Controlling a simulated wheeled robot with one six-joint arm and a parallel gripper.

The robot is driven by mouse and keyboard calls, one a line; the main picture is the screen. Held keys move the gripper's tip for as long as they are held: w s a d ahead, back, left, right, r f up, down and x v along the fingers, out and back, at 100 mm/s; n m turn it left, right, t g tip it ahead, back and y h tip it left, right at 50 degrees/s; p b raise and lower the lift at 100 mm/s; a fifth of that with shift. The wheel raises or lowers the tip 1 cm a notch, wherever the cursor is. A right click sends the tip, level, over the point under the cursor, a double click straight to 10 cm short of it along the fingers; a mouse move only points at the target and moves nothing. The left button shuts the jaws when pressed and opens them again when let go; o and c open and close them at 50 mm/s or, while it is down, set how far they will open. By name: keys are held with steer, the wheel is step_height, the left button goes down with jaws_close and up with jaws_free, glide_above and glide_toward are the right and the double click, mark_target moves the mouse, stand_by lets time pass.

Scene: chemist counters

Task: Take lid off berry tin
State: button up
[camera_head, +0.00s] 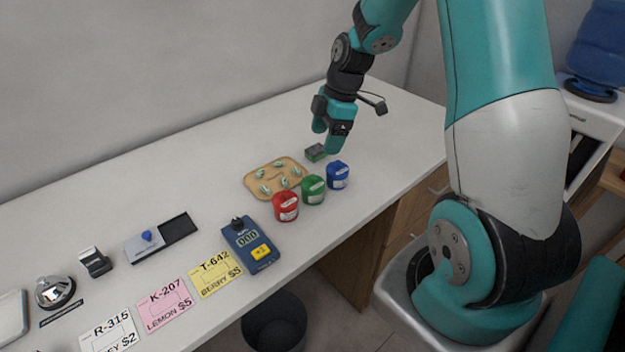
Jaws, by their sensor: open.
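Three small tins stand in a row on the white counter: a red tin (286,206), a green tin (312,189) and a blue tin (337,175). Each has a white label too small to read, so I cannot tell which is the berry tin. All three look closed at the top. My gripper (327,138) is open and points down, behind the green and blue tins.
A tan tray (250,181) with several small pale-green pieces lies left of the tins. A blue device (249,245) with a display stands nearer. Price cards, the yellow one (216,273) reading BERRY, line the front edge. A bell (54,291) stands far left. The back counter is clear.

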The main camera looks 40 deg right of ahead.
steer(key=p, duration=0.1)
glide_above(314, 175)
steer(key=d, duration=0.1)
steer(key=f, duration=0.6)
steer(key=shift+s, duration=0.2)
steer(key=shift+p+x, duration=1)
steer(key=shift+x, duration=1.55)
steer(key=shift+s+d, duration=0.1)
steer(key=shift+d, duration=0.1)
steer(key=c, duration=0.8)
